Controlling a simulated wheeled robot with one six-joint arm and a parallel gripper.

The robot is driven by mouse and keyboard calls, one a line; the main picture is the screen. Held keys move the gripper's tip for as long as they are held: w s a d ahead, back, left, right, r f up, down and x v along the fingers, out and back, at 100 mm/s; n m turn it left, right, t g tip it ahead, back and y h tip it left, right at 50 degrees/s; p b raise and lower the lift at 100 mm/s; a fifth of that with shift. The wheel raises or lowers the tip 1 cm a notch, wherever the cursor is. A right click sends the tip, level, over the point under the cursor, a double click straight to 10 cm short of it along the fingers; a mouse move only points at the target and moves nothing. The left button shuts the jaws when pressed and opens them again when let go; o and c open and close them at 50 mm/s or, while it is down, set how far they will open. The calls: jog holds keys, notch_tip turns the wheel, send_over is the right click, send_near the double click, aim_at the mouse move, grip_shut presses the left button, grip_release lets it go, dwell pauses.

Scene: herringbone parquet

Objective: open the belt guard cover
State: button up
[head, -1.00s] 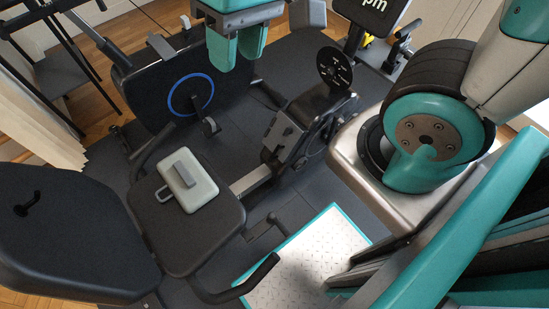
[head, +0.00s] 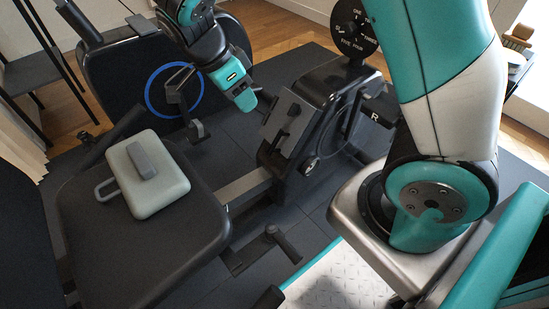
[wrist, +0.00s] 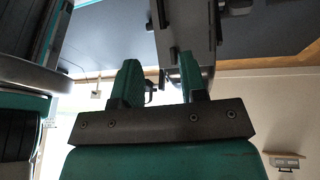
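My gripper (head: 242,94), with teal fingers, hangs between the blue-ringed wheel and a black housing (head: 325,95) near the centre of the head view. A grey panel with a dark protruding part (head: 288,120) is on the housing's left side; it looks like the belt guard cover and appears shut. The fingertips are to its upper left, apparently apart from it. In the wrist view my gripper (wrist: 158,82) has its two teal fingers spread. A grey and dark structure (wrist: 190,40) lies beyond them; I cannot tell if anything touches the fingers.
A black seat pad (head: 175,250) holds a pale grey-green case (head: 145,175). A blue-ringed wheel (head: 172,112) stands at the back left. A round black disc (head: 352,28) tops the housing. A crank (head: 268,243) sits low in front, beside a light treadplate step (head: 345,285).

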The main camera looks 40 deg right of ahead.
aim_at(274, 142)
jog(key=b+x, duration=0.8)
jog(key=x, duration=0.9)
jog(key=shift+d+f, duration=0.2)
jog(key=shift+f, duration=0.05)
grip_shut()
